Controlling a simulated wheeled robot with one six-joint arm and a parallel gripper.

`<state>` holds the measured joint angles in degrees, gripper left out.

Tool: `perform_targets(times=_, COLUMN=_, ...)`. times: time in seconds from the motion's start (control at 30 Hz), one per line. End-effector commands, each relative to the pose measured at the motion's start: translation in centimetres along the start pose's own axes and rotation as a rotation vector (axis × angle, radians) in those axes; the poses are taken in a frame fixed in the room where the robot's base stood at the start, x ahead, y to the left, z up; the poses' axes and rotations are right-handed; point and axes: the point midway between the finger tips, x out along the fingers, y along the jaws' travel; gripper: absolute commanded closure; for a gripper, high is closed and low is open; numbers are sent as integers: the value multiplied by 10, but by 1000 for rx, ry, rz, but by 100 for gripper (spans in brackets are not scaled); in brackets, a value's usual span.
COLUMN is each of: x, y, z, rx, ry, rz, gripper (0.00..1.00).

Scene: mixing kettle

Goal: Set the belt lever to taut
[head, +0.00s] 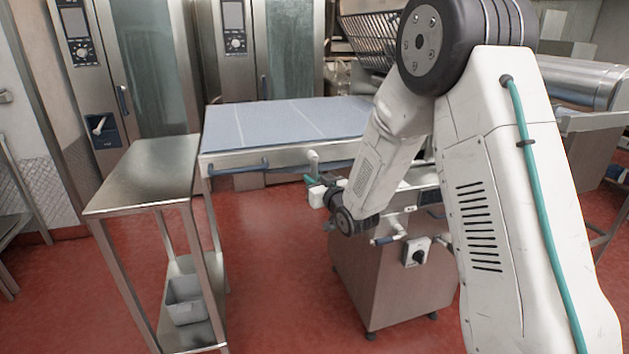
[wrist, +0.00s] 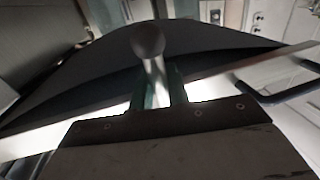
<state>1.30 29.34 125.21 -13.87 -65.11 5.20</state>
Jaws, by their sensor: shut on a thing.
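The belt lever (head: 313,158) is a short pale stem with a round knob at the front edge of the machine's long flat belt table (head: 285,122). In the wrist view the lever's knob (wrist: 148,40) is dark and its stem runs down between my two green fingertips. My gripper (head: 317,184) is at the lever, just below the knob, and in the wrist view my gripper (wrist: 160,88) is shut on the stem. The knob sticks out beyond the fingers. The lever's base is hidden, and I see no taut or slack marking.
A steel side table (head: 150,172) stands to the left, with a grey bin (head: 186,300) on its lower shelf. A blue rail (head: 238,168) runs along the belt table's front. A cabinet with a dark knob (head: 418,256) stands below my arm. The red floor between is clear.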

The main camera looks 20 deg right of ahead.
Motion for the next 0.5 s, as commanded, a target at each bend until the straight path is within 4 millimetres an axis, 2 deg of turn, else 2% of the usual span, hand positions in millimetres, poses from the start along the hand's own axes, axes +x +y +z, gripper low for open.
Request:
perform_targets(times=0.27, x=-2, y=8, z=0, rx=-107, ry=-22, rz=2, gripper=100)
perform_targets(times=0.5, x=-4, y=19, z=-3, rx=-284, ry=-57, rz=1, gripper=100)
